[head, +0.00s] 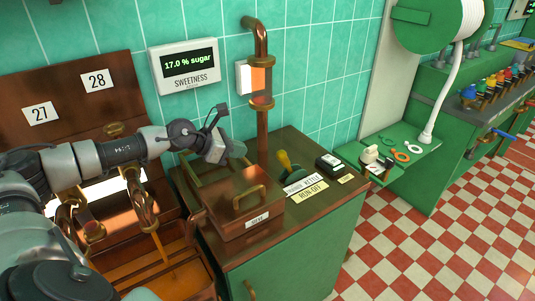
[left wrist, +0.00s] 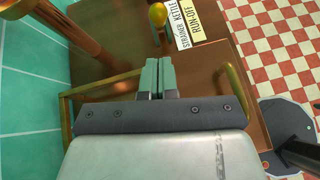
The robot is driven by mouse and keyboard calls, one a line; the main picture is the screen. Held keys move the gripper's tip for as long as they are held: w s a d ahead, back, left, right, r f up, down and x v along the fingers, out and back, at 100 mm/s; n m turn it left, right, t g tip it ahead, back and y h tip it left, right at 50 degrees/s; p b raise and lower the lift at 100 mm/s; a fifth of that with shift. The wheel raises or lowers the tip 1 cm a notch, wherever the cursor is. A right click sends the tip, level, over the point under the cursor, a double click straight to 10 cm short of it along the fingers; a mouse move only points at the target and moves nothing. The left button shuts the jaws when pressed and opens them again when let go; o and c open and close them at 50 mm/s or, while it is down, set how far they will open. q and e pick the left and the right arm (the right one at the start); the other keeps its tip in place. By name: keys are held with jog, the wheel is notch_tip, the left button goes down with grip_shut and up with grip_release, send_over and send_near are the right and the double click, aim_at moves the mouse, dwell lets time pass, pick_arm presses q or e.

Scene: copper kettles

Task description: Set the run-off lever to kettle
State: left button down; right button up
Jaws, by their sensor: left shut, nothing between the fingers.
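The run-off lever (head: 284,161) has a yellow knob on a dark base and stands on the brown top of the green cabinet. Its knob also shows at the top of the left wrist view (left wrist: 157,15). I cannot tell clearly which label it leans to. Beside it lie a STRAINER/KETTLE plate (head: 302,185) and a yellow RUN-OFF plate (head: 312,192). My left gripper (head: 240,148) is shut and empty, above the cabinet to the left of the lever, apart from it. Its closed fingers also show in the left wrist view (left wrist: 158,66). My right gripper is not in view.
A copper box with a brass handle (head: 243,205) stands at the cabinet's front left. A copper pipe (head: 262,115) rises behind, near the gripper. A small dark device (head: 329,164) sits right of the lever. The sweetness display (head: 185,66) reads 17.0 % sugar.

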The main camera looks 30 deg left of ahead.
pick_arm(q)
jog(key=shift+w+d+f, duration=0.1)
jog(key=shift+w+f, duration=0.1)
jog(key=shift+w, duration=0.1)
jog(key=p, duration=0.3)
send_near(287, 164)
jog(key=w+f, duration=0.1)
jog(key=w, duration=0.2)
jog(key=shift+w+d+f, duration=0.1)
jog(key=shift+w+f, duration=0.1)
jog(key=shift+f, duration=0.05)
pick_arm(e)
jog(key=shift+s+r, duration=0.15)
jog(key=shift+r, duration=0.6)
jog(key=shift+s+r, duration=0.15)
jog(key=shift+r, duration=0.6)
